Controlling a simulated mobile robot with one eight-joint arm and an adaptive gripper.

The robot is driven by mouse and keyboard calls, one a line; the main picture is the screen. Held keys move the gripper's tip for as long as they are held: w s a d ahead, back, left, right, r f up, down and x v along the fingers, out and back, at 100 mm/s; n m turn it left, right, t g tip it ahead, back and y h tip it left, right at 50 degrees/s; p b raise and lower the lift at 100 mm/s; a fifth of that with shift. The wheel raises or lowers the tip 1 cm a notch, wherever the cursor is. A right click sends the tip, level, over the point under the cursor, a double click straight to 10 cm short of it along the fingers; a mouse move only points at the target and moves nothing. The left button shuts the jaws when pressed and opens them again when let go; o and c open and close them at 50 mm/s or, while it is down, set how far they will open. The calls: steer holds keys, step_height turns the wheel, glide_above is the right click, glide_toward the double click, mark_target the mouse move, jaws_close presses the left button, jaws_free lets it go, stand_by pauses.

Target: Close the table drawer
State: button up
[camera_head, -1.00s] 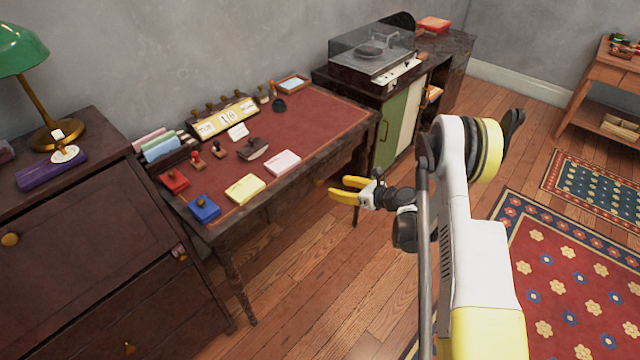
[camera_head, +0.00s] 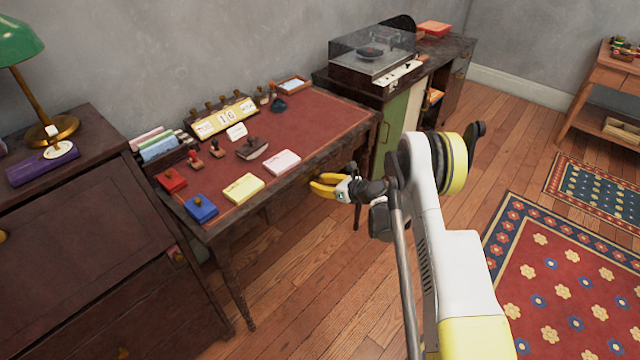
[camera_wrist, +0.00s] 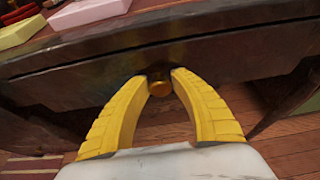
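The table (camera_head: 318,108) is dark wood with a red writing surface. Its drawer front (camera_wrist: 225,57) shows in the wrist view as a dark band below the tabletop edge. A small round brass knob (camera_wrist: 159,86) sits on it. My gripper (camera_head: 318,181) has yellow fingers and is at the table's front side. In the wrist view my gripper (camera_wrist: 160,76) is open, with one fingertip on each side of the knob. Whether the fingers touch the knob is unclear. How far out the drawer stands is hard to tell; the tabletop edge hides it in the head view.
Stamps, a calendar (camera_head: 225,118), a yellow pad (camera_head: 243,188) and a pink pad (camera_head: 282,162) lie on the table. A dark cabinet (camera_head: 85,235) stands at left. A record player (camera_head: 372,52) sits on the cabinet at the back. Wooden floor is open in front.

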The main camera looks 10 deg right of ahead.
mark_target(315, 178)
jaws_close()
steer(key=shift+w+a, duration=0.55)
steer(key=shift+w, duration=0.2)
steer(key=shift+w+a, duration=0.55)
steer(key=shift+w, duration=0.2)
steer(key=o, duration=0.6)
jaws_free()
steer(key=shift+o, duration=0.2)
steer(key=v, duration=1.2)
